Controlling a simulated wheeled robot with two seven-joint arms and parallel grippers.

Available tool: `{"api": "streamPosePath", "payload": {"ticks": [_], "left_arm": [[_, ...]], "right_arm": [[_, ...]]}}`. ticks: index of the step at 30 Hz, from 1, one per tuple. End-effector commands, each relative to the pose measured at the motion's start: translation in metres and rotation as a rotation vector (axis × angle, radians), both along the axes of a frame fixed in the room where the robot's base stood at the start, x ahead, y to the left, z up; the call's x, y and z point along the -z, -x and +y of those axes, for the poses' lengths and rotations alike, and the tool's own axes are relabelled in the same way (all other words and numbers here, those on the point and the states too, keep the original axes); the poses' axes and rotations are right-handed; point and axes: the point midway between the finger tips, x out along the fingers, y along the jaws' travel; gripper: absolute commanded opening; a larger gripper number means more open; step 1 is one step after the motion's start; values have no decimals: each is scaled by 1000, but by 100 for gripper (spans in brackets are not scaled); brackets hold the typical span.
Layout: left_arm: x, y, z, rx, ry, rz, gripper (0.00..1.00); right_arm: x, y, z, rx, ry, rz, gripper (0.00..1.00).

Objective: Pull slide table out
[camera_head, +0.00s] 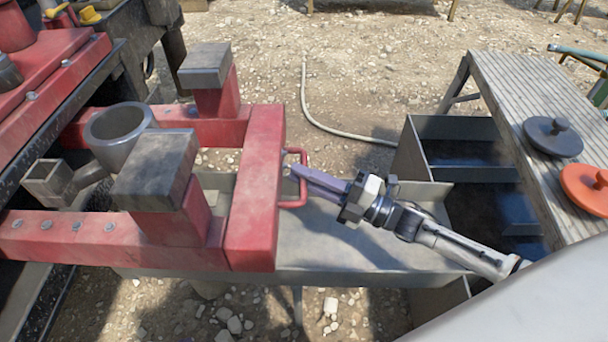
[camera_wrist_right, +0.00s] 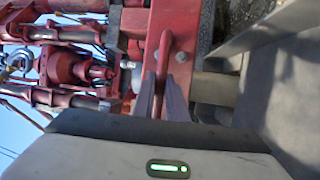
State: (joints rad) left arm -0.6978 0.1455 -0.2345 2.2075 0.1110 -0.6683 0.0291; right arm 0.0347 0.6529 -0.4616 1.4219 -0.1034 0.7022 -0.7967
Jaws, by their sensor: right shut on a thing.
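The slide table (camera_head: 255,200) is a red metal frame with two rails and grey-topped posts, at the left of the head view. A red U-shaped handle (camera_head: 303,158) sticks out from its front bar. My right gripper (camera_head: 298,173) reaches in from the right and is shut on the handle. In the right wrist view its fingers (camera_wrist_right: 164,95) close around the red handle bar (camera_wrist_right: 163,60). The finger contact is partly hidden by the fingers themselves. My left gripper is not in view.
A grey metal trough (camera_head: 340,245) lies below the handle and my right arm. An open dark bin (camera_head: 465,150) stands behind the arm. A slatted bench (camera_head: 500,85) at the right holds a grey lid (camera_head: 552,137) and an orange lid (camera_head: 588,188). A hose (camera_head: 335,128) lies on the gravel.

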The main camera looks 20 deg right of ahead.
Motion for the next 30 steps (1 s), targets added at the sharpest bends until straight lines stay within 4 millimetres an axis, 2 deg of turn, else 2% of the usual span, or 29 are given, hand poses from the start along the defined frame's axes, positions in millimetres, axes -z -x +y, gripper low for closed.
{"api": "streamPosePath", "payload": {"ticks": [3, 4, 7, 19, 30], "left_arm": [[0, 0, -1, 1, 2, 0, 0], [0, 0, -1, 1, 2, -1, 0], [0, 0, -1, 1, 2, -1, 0], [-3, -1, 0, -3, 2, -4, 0], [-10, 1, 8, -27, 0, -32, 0]], "right_arm": [[-3, -3, 0, 6, -2, -4, 0], [-3, -3, -1, 6, -2, -4, 16], [-3, -2, -2, 8, -2, -4, 31], [0, 6, -8, 7, 0, 1, 31], [12, 56, -53, 7, -1, 1, 31]]}}
